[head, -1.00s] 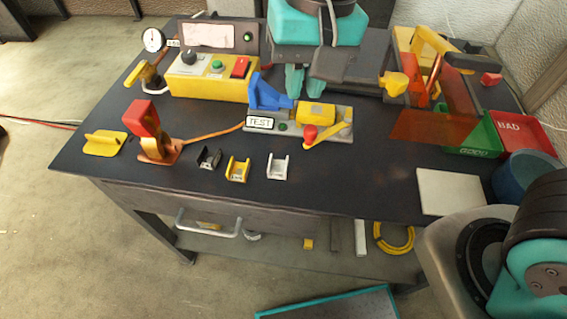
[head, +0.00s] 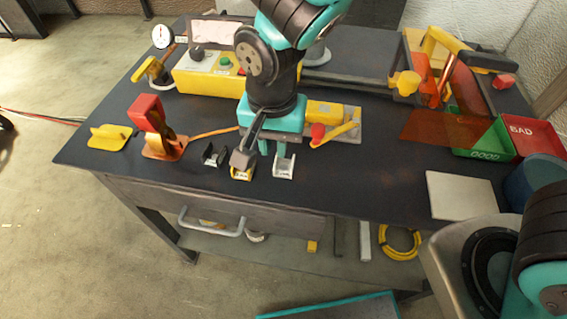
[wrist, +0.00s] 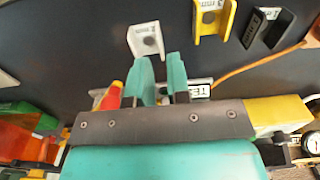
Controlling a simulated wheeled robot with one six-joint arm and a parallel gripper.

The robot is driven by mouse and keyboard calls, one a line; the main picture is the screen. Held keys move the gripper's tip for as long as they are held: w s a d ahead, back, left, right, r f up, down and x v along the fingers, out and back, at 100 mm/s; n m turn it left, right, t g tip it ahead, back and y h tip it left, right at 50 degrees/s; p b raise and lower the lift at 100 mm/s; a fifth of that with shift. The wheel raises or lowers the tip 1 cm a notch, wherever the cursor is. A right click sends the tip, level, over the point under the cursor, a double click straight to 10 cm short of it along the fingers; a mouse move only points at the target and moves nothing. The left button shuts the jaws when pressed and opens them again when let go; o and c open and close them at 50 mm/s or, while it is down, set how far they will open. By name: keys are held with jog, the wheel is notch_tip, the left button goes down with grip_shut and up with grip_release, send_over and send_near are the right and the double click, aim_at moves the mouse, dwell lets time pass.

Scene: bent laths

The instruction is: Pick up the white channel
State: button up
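The white channel (head: 284,168) sits on the dark bench top near its front edge, right of the yellow and black channels. In the wrist view the white channel (wrist: 147,40) lies just beyond the fingertips, mostly in line with the left finger. My gripper (head: 266,147) is over the bench behind the row of channels, pointing down. Its two teal fingers (wrist: 160,62) are apart with nothing between them. The gripper looks above the channel and apart from it; the exact height is hard to tell.
The yellow channel (head: 242,173) and black channel (head: 213,156) stand close on the left. The test fixture (head: 335,125) with a red knob and yellow lever is behind, partly hidden by my arm. An orange-red stand (head: 160,135) is farther left.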

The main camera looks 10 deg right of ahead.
aim_at(276, 159)
jog(key=f, duration=0.5)
jog(key=shift+w+d, duration=0.1)
jog(key=shift+w, duration=0.1)
grip_shut()
jog(key=shift+r, duration=0.1)
